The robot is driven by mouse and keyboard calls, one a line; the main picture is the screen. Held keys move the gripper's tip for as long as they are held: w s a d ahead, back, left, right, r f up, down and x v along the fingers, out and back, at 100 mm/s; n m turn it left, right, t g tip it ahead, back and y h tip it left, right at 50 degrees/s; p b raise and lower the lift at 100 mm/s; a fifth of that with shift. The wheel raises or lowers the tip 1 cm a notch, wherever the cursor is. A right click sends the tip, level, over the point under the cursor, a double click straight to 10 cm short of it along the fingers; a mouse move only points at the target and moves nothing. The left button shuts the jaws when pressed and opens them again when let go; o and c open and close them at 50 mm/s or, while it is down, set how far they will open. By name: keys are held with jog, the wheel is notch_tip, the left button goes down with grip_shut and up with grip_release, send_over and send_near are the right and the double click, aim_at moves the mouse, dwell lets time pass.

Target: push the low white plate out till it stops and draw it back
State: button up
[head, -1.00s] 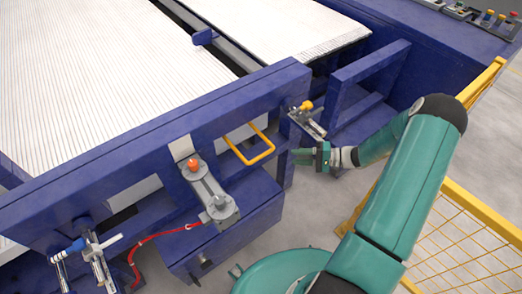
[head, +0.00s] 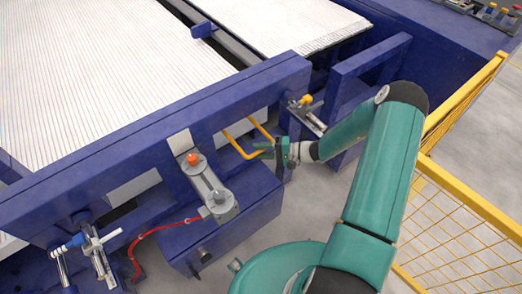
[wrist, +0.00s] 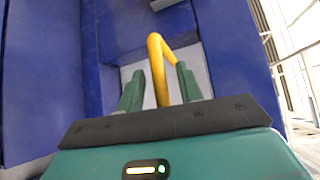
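A yellow bent-bar handle (head: 236,148) sticks out below the blue beam. In the wrist view the handle (wrist: 157,68) stands in front of a pale grey-white plate (wrist: 196,66), which I take for the low white plate. Whether the handle is fixed to it cannot be told. My gripper (head: 263,151) is at the right side of the handle. In the wrist view its two green fingers (wrist: 160,70) are apart, one on each side of the yellow bar, with gaps visible. Part of the plate is hidden behind the bar and fingers.
The blue beam (head: 235,92) crosses above the handle. A grey lever unit with an orange knob (head: 192,159) and a red hose (head: 160,227) are to the left. A clamp with a yellow knob (head: 306,101) is close above my gripper. A yellow fence (head: 465,210) stands right.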

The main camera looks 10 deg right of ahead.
jog(key=shift+w, duration=0.1)
grip_shut()
jog(key=w+a, duration=0.3)
jog(key=w, duration=0.4)
grip_release()
